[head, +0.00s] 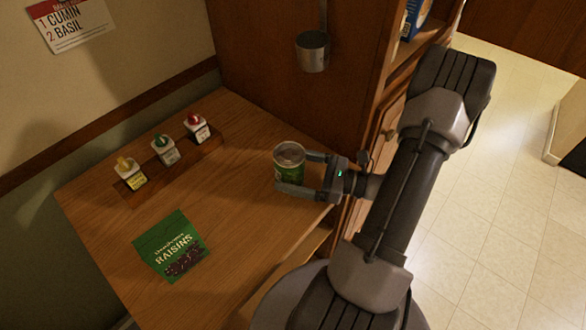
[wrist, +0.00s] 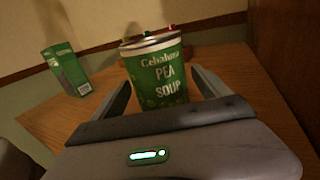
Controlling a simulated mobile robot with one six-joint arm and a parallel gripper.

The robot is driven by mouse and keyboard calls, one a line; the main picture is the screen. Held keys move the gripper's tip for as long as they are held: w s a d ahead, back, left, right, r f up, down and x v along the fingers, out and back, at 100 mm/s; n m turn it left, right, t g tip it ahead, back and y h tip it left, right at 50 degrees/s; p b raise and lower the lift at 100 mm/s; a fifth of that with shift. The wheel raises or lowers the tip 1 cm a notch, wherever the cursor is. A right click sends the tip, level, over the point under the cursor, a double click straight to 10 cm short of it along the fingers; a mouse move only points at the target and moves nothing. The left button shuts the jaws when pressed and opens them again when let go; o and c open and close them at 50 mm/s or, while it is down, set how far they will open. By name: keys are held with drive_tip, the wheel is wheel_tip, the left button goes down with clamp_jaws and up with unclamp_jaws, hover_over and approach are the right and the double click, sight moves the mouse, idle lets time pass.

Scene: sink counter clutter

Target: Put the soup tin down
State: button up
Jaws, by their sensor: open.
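The soup tin (head: 290,169) is green with a silver lid and stands upright on the wooden counter (head: 234,237). In the wrist view the tin (wrist: 156,75) shows its "Pea Soup" label. My gripper (head: 298,172) is open, with one finger on each side of the tin. In the wrist view a gap shows between the tin and the fingers of my gripper (wrist: 164,93). The tin's base is partly hidden behind the near finger in the head view.
A green raisins packet (head: 171,246) is on the counter at front left. A wooden rack (head: 150,173) with several small coloured-top bottles is at the back left. A metal cup (head: 312,51) hangs on the cabinet side behind the tin. Counter between packet and tin is clear.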

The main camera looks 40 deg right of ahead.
drive_tip(key=p+v, duration=0.3)
drive_tip(key=v, duration=0.8)
drive_tip(key=shift+s+d+r, duration=0.1)
drive_tip(key=shift+s+d, duration=0.1)
drive_tip(key=shift+s, duration=0.25)
